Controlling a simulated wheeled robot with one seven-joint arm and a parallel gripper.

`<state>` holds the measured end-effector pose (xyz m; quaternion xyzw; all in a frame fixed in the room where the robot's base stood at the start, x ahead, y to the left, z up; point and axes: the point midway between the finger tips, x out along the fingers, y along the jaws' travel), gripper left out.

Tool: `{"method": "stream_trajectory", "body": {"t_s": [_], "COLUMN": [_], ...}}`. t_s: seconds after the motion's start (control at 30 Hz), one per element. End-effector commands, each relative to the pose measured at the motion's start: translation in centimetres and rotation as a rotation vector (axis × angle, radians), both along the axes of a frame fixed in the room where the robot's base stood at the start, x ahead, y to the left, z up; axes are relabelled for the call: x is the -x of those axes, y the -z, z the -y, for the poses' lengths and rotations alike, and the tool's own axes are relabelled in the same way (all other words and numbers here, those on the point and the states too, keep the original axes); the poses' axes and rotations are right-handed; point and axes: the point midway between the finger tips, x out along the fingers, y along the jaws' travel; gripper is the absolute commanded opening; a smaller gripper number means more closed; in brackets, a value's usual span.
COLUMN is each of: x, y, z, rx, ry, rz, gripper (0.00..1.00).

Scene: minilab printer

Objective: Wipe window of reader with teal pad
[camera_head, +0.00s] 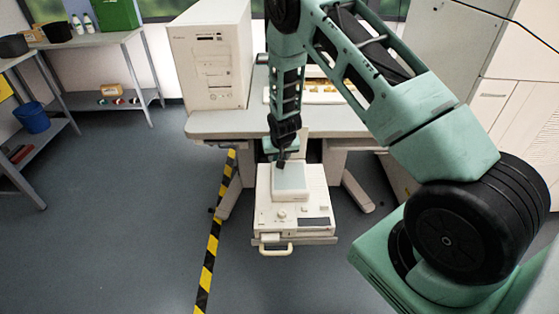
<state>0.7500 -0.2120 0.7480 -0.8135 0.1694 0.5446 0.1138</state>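The reader (290,213) is a cream box with a front handle, low in front of the desk. A pale grey-blue square panel on its top, which looks like the window (291,178), faces up. My gripper (281,160) points down over the back left part of this panel. I cannot tell whether it touches the panel. A small teal patch (268,146) shows beside the gripper; I cannot tell whether it is the pad or part of my arm. The fingers are too small and dark to show whether they are open or hold something.
A desk (225,123) with a cream computer tower (212,70) stands behind the reader. Yellow-black floor tape (209,262) runs along its left. Shelves (100,38) with a blue bucket (32,117) stand at the left. Cream cabinets (505,100) stand at the right. The floor at left is clear.

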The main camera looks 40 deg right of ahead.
Motion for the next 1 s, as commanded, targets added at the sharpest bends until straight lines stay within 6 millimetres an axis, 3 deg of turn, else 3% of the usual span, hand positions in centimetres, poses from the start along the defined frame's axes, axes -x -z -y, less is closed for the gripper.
{"method": "stream_trajectory", "body": {"t_s": [0.23,0.8,0.9,1.0], "x": [-0.4,-0.4,0.2,2.1], "y": [-2.1,-2.2,-2.2,-2.3], "z": [0.1,0.1,-0.3,-1.6], "rx": [0.0,0.0,0.002,0.006], "ry": [0.0,-0.001,-0.017,-0.069], "rz": [-0.001,-0.001,-0.003,-0.006], "gripper": [0.16,0.16,0.16,0.16]}}
